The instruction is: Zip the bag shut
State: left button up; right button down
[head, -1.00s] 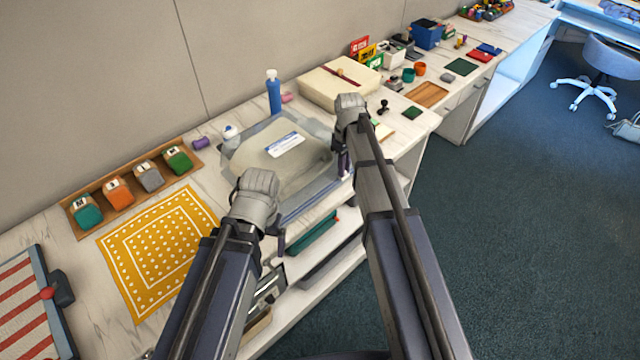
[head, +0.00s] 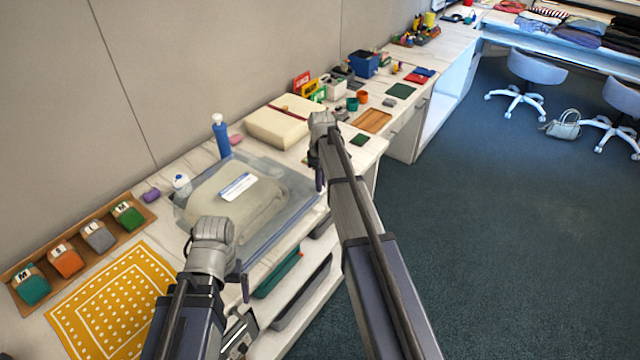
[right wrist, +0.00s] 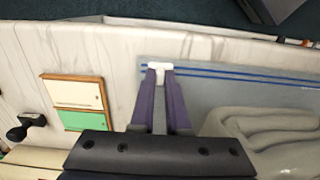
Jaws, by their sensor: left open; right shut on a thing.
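The clear bag (head: 284,188) lies flat on the counter with a folded beige garment (head: 232,212) and a white-blue label (head: 238,187). In the right wrist view, two blue zip lines (right wrist: 235,74) run along the bag's edge, and a white slider (right wrist: 159,66) sits at their left end. My right gripper (right wrist: 159,76) is shut on the slider; in the head view this gripper (head: 319,180) is at the bag's right corner. My left gripper (head: 243,283) is open at the counter's front edge, near the bag's front left side. Its fingertips are partly hidden by its wrist.
A yellow dotted cloth (head: 112,305) lies to the left. Shelves with a green tray (head: 278,276) are below the counter.

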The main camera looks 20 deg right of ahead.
jog(key=c, duration=0.9)
grip_release()
jog(key=shift+d, duration=0.1)
pick_arm(q)
jog(key=shift+r, duration=0.1)
pick_arm(e)
jog(key=shift+r, duration=0.15)
notch_tip(320, 180, up, 8)
jog(key=p, duration=0.8)
pick_arm(q)
notch_tip(320, 180, up, 8)
jog(key=shift+f, duration=0.2)
pick_arm(e)
jog(key=shift+f, duration=0.2)
jog(key=s+a+m, duration=0.1)
jog(key=s+a, duration=0.6)
jog(key=s, duration=0.2)
jog(key=s+a+m, duration=0.1)
jog(key=s+a, duration=0.6)
jog(key=s, duration=0.2)
jog(key=s+a+m+h, duration=0.1)
jog(key=s+a, duration=0.6)
jog(key=s, duration=0.3)
jog(key=shift+s+a, duration=0.1)
jog(key=shift+a, duration=0.25)
